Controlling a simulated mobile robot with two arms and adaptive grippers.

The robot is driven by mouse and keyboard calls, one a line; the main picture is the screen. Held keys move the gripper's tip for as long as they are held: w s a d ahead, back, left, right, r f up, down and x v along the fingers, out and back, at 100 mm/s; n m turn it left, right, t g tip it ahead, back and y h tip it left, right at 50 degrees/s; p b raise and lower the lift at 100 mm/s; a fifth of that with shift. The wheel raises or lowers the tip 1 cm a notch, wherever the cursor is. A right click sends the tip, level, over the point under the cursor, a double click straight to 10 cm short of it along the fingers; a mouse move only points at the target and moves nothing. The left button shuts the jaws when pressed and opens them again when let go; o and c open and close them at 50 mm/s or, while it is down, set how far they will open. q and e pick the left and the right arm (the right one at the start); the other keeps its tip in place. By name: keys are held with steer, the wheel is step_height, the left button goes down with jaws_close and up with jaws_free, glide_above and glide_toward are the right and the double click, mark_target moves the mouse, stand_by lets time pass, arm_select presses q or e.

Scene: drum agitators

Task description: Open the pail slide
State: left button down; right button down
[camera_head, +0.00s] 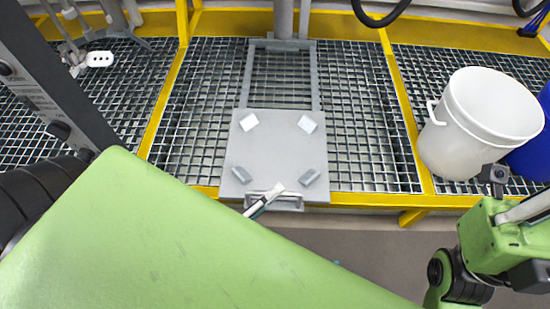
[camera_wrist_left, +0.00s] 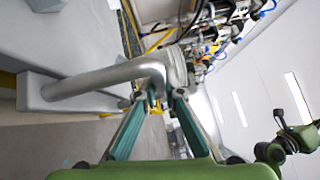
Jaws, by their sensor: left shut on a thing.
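The pail slide is a flat grey plate (camera_head: 278,150) with several small blocks near its corners. It sits at the front end of two grey rails (camera_head: 249,75) over the grating. A grey bar handle (camera_head: 288,206) is on its front edge; it fills the upper left of the left wrist view (camera_wrist_left: 95,82). My left gripper (camera_head: 268,198) is at this handle, and its teal fingers (camera_wrist_left: 165,95) are shut on the bar near its bend. My green left arm covers the lower left of the head view. My right gripper's fingers are not visible, only part of the right arm.
A white pail (camera_head: 480,125) stands on the grating at the right, with a blue drum (camera_head: 535,150) beside it. A yellow frame (camera_head: 370,199) edges the grating. Open grey floor (camera_head: 370,250) lies in front. A grey post (camera_head: 284,18) stands behind the rails.

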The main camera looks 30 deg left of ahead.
arm_select(q)
steer(key=shift+s+d, duration=0.1)
steer(key=shift+s, duration=0.15)
steer(key=c, duration=2.1)
jaws_free()
steer(key=shift+c, duration=0.2)
steer(key=shift+r, duration=0.1)
